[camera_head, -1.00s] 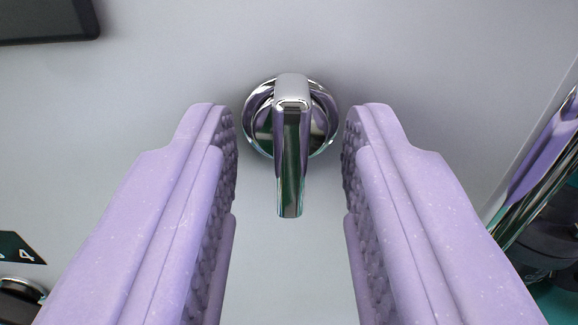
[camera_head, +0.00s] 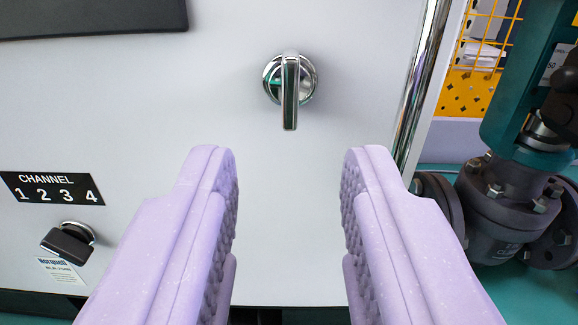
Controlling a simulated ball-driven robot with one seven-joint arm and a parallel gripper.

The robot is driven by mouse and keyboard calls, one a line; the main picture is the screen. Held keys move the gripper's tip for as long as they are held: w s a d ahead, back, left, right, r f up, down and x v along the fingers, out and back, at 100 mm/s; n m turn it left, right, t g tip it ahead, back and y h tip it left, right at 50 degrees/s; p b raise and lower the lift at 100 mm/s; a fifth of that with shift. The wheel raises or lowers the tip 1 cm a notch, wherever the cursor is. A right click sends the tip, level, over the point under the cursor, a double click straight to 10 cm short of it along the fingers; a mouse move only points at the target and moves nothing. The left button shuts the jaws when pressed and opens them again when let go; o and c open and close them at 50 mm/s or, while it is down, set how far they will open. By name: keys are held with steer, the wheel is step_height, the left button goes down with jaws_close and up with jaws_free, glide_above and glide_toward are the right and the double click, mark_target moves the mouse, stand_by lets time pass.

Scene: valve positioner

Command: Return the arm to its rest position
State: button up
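My gripper (camera_head: 290,165) shows as two lavender fingers with textured inner pads, spread wide apart. Nothing is between the fingers. Beyond the fingertips and above them in the picture, a chrome lever handle (camera_head: 290,95) on a round base is fixed to a pale grey panel (camera_head: 270,200). The lever points straight down in the picture and is clear of both fingers.
At left are a black CHANNEL 1 2 3 4 label (camera_head: 52,188) and a dark knob (camera_head: 69,243). A dark rectangle (camera_head: 90,15) is at the top left. A chrome edge bar (camera_head: 418,90) bounds the panel. Right of it stands a dark valve body (camera_head: 500,205) with a teal column (camera_head: 530,90).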

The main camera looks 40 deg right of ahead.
steer(key=s+a+r+n+t+y, duration=0.1)
steer(key=a+r+y, duration=0.25)
steer(key=r, duration=0.55)
steer(key=a+r+n+y+b, duration=0.15)
steer(key=a+r, duration=0.25)
steer(key=r, duration=0.5)
steer(key=s+a+r+n+t+y, duration=0.1)
steer(key=a+r+y, duration=0.3)
steer(key=r, duration=0.4)
steer(key=s+a+r+n+g+y, duration=0.1)
steer(key=s+a+r+n, duration=0.2)
steer(key=s+r, duration=1.2)
steer(key=shift+s+a+r+g, duration=0.3)
steer(key=shift+s+a, duration=0.4)
steer(key=shift+s, duration=0.55)
